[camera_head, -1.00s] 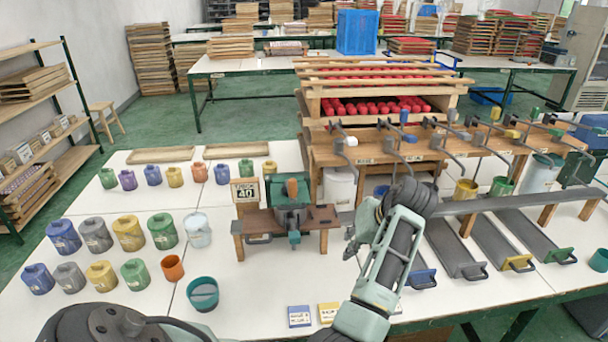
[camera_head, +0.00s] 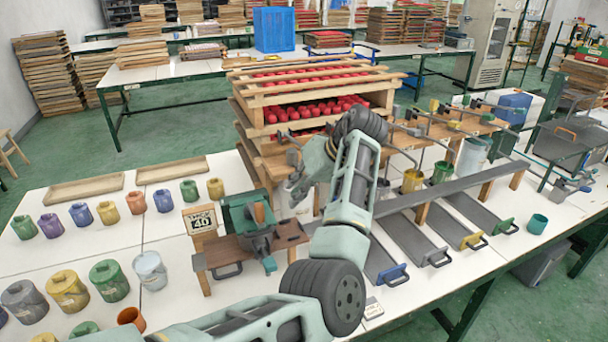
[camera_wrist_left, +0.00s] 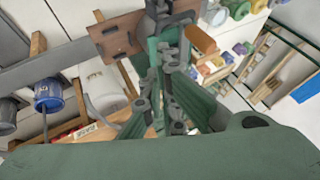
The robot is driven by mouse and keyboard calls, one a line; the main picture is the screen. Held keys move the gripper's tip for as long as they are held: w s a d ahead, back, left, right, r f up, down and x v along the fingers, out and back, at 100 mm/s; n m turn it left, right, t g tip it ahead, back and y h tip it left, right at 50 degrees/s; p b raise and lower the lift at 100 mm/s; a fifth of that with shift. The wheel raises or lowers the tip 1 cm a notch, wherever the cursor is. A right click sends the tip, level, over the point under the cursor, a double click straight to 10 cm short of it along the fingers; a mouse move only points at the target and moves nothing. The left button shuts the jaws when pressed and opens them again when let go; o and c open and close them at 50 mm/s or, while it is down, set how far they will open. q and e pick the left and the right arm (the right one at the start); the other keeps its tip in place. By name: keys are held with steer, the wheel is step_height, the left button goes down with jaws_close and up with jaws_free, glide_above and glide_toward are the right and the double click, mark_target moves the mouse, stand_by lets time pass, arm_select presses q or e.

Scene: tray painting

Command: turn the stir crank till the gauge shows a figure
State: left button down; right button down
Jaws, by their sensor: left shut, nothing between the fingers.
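The stir unit (camera_head: 238,213) is a green housing on a brown wooden stand, with an orange crank handle (camera_head: 259,213) on its front. A sign-like gauge (camera_head: 202,219) at its left shows 40. My left gripper (camera_head: 297,187) is shut and empty, just right of the unit and above its level, apart from the handle. In the left wrist view the gripper (camera_wrist_left: 168,75) points toward the stir unit, partly covering it, and the orange handle (camera_wrist_left: 199,40) shows right of the fingers. My right gripper is in neither view.
Colored paint pots (camera_head: 67,291) stand at the left. Grey troughs (camera_head: 413,240) with colored handles lie to the right. White table shows around the stir unit's left side.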

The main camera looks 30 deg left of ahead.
arm_select(q)
steer(key=s+a+p, duration=0.1)
steer(key=s+a+f+p, duration=0.1)
steer(key=a, duration=0.1)
steer(key=a+f, duration=0.1)
steer(key=a, duration=0.1)
steer(key=shift+s+a+f+p, duration=0.1)
steer(key=shift+s+f+p, duration=0.05)
steer(key=shift+s+p, duration=0.25)
steer(key=shift+w, duration=0.1)
